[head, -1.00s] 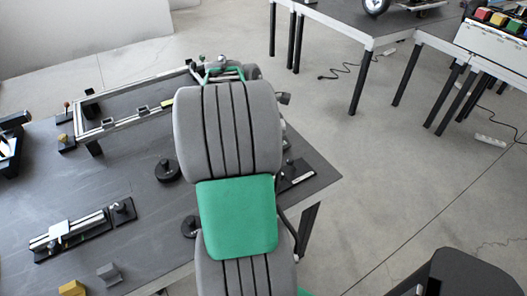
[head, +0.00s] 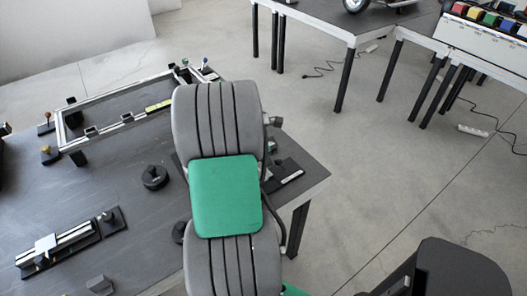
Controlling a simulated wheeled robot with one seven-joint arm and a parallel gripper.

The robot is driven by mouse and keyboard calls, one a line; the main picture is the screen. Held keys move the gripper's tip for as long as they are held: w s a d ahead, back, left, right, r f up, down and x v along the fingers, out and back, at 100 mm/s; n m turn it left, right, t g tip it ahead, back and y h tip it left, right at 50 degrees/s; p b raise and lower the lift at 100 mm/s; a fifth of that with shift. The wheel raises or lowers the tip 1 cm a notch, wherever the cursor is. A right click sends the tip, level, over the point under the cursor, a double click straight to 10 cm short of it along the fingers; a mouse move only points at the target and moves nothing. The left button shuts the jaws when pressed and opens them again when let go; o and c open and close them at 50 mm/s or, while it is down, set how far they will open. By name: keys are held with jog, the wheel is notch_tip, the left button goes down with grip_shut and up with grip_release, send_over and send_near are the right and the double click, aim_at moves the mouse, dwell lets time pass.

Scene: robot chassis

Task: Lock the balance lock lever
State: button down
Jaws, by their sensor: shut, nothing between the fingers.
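I cannot tell for sure which part is the balance lock lever. A silver rail frame (head: 90,148) lies on the dark table, with small upright knobs (head: 186,64) at its far right corner. A dark plate with a light bar (head: 285,178) sits at the table's right edge, partly behind my arm. My grey and green arm fills the middle of the head view. My gripper is hidden behind the arm, so its fingertips and any contact do not show.
The dark table (head: 130,200) also bears a round black knob (head: 154,177), a slide rail fixture (head: 57,250) at lower left and a small grey block (head: 99,285). Open floor (head: 370,185) lies to the right. Other tables (head: 350,38) stand at the back right.

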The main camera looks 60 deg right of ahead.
jog(key=shift+d+f, duration=0.1)
jog(key=shift+f, duration=0.25)
jog(key=shift+s+r, duration=0.1)
jog(key=shift+r, duration=0.05)
